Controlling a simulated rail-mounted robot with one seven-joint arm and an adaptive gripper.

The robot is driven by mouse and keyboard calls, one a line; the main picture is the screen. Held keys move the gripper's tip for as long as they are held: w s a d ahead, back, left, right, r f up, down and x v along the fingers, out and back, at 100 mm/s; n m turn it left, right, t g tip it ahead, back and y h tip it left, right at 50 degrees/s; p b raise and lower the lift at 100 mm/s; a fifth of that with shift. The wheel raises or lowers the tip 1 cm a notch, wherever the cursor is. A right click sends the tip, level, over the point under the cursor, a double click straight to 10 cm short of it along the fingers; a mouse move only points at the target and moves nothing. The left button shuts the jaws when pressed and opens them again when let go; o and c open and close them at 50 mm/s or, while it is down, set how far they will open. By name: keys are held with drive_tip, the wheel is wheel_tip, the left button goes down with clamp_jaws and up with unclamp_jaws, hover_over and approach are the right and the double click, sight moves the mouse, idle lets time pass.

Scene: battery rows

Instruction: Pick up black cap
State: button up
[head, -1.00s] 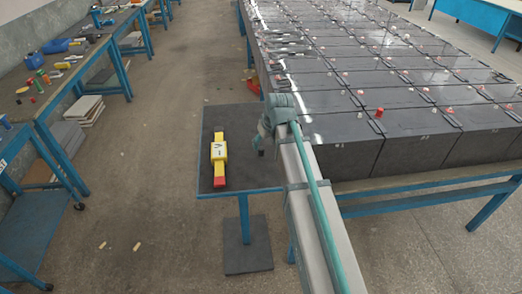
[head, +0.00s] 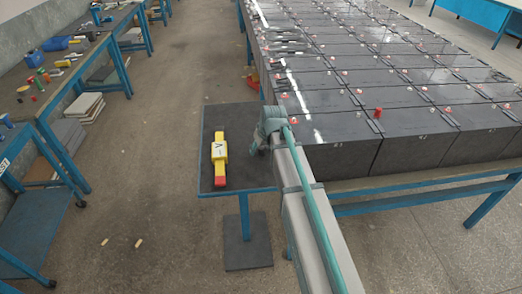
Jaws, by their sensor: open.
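I cannot pick out a black cap for certain; the battery tops are dark and small details are lost. Dark batteries (head: 405,122) stand in rows on a blue-framed rack at the right, with small red and pale caps on top. A taller red cap (head: 378,112) stands out on the front row. My gripper (head: 253,150) is at the end of my arm, left of the front battery row and above the right side of a small dark table. It is small and partly hidden by my arm. It is open, and I see nothing held in it.
The small dark table (head: 212,180) holds a yellow meter (head: 219,152) with a red end. Blue-framed workbenches (head: 42,105) with tools and containers line the left. The floor aisle (head: 150,150) between is mostly clear.

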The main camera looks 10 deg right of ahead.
drive_tip(key=c, duration=0.9)
drive_tip(key=shift+r, duration=0.2)
